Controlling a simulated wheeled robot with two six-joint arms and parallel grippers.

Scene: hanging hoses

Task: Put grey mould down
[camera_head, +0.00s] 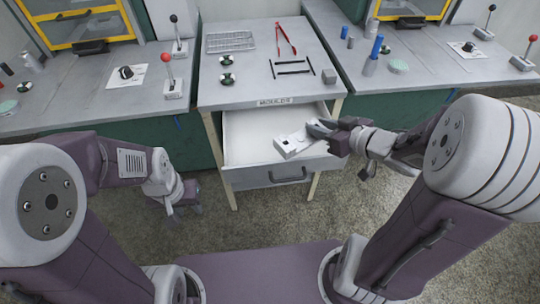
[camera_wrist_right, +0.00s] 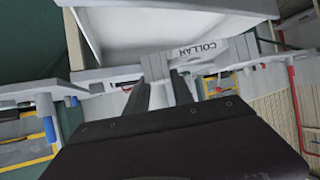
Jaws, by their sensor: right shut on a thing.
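The grey mould (camera_head: 293,144) is a pale grey block at the open drawer (camera_head: 243,135) under the middle table, near the drawer's right front side. My right gripper (camera_head: 318,129) is shut on it. In the right wrist view the mould (camera_wrist_right: 213,52) shows dark lettering and sits at the fingertips (camera_wrist_right: 165,68). I cannot tell whether it touches the drawer floor. My left gripper (camera_head: 184,204) hangs open and empty in front of the table, left of the drawer.
The middle table (camera_head: 232,96) carries a wire rack (camera_head: 231,41), red tongs (camera_head: 286,38), dark bars (camera_head: 292,68), two green-based round pieces and a small grey block (camera_head: 329,76). Side benches with levers stand left and right. The drawer's left part is clear.

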